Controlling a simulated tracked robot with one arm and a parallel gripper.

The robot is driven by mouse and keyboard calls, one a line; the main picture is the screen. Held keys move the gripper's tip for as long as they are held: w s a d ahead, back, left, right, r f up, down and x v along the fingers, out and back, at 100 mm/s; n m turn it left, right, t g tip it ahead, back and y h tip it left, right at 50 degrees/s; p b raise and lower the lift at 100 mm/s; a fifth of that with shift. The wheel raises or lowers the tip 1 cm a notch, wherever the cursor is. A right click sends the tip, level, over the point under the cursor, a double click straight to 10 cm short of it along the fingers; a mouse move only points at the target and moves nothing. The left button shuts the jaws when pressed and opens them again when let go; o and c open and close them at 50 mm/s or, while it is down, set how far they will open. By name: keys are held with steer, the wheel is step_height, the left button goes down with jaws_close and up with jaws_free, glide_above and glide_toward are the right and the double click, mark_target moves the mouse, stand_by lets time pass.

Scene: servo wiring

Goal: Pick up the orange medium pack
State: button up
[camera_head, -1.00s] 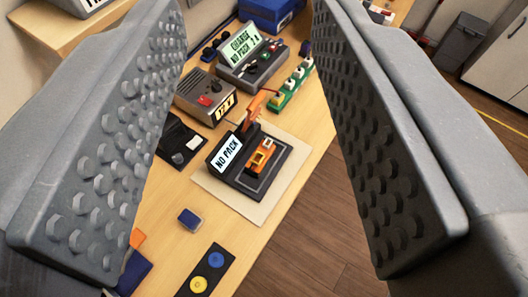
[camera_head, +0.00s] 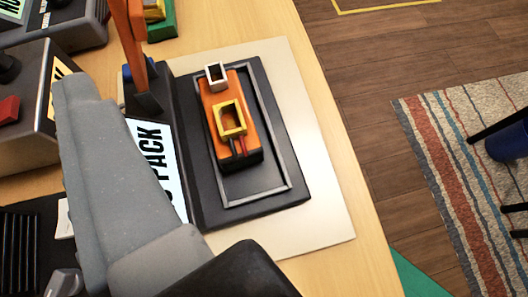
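The orange pack (camera_head: 243,146) lies in the recessed outlined bed of a black tester (camera_head: 205,190). A yellow connector (camera_head: 230,119) sits on top of the pack, with a red and a black wire at its near end. A white square connector (camera_head: 215,76) is at the pack's far end. My gripper (camera_head: 85,100) shows as one grey finger at the left, in front of the tester's display and apart from the pack. The other finger is not clearly seen, so its opening cannot be judged. A dark part of mine covers the bottom.
An orange lever (camera_head: 130,45) rises at the tester's far left. The tester's display (camera_head: 160,145) reads "PACK", partly hidden. A grey box with a red button (camera_head: 25,115) stands at the left. The pale mat (camera_head: 320,190) and table edge lie right of the tester, with floor beyond.

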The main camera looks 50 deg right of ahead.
steer(key=s+d+f+m+g+h, duration=0.1)
steer(key=s+d+f+h, duration=0.2)
steer(key=f, duration=0.4)
steer(key=s+d+f+g+h, duration=0.1)
steer(key=s+d+f+h, duration=0.1)
steer(key=f, duration=0.4)
glide_toward(225, 111)
steer(key=x, duration=0.4)
steer(key=shift+w+d+f, duration=0.1)
steer(key=shift+b+x, duration=0.35)
steer(key=shift+x, duration=2.8)
jaws_close()
